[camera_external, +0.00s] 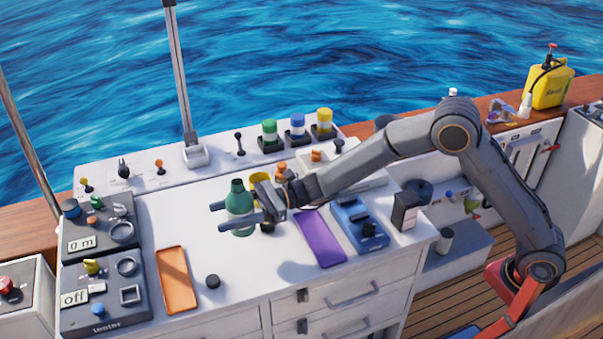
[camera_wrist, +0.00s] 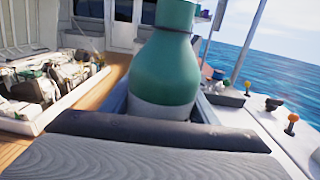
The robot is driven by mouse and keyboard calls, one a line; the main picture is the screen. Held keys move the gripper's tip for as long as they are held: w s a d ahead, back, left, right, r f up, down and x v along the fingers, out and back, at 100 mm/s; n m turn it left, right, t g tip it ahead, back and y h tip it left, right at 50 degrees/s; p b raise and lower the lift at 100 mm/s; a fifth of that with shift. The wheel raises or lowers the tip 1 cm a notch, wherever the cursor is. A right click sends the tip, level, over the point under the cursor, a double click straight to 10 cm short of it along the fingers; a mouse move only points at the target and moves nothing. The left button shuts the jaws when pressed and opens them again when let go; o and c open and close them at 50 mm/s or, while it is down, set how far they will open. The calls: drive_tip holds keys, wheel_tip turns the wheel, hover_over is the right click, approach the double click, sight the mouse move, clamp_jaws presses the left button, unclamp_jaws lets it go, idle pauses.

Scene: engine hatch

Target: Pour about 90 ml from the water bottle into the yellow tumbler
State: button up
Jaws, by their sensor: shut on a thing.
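The water bottle (camera_external: 239,200) is green, with a narrow neck, and stands upright over the white counter. My gripper (camera_external: 222,216) is shut on it, one finger on each side of its body, reaching in from the right. In the wrist view the bottle (camera_wrist: 165,65) fills the middle, green above a pale lower band, behind the dark finger. I cannot tell whether its base touches the counter. The yellow tumbler (camera_external: 260,177) is just behind and right of the bottle, partly hidden by my gripper. Its inside cannot be seen.
An orange tray (camera_external: 176,280) and a black knob (camera_external: 213,282) lie front left. A purple tray (camera_external: 320,238) and a blue case (camera_external: 360,222) lie to the right. Control panels (camera_external: 98,235) line the left. Green, blue and yellow-topped posts stand along the back. The counter front of the bottle is clear.

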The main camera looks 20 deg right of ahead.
drive_tip(key=w+d+f+b, duration=0.1)
drive_tip(key=w+d+f, duration=0.2)
drive_tip(key=w+d, duration=0.5)
drive_tip(key=shift+d+b, duration=0.15)
drive_tip(key=shift+b, duration=0.25)
drive_tip(key=shift+w+m, duration=0.1)
drive_tip(key=shift+m, duration=0.3)
drive_tip(key=shift+r+m+t+y+p, duration=0.55)
drive_tip(key=shift+m+p, duration=0.75)
drive_tip(key=shift+m, duration=1.45)
drive_tip(key=shift+r+m+t+y+p, duration=0.55)
drive_tip(key=shift+m+p, duration=0.7)
drive_tip(key=shift+m, duration=1.55)
drive_tip(key=shift+r+m+t+y+p, duration=0.3)
drive_tip(key=shift+r+m+t+p, duration=0.75)
drive_tip(key=shift+m, duration=1.7)
drive_tip(key=shift+w+f+m+p, duration=0.3)
drive_tip(key=shift+m+p, duration=0.2)
drive_tip(key=shift+m, duration=0.3)
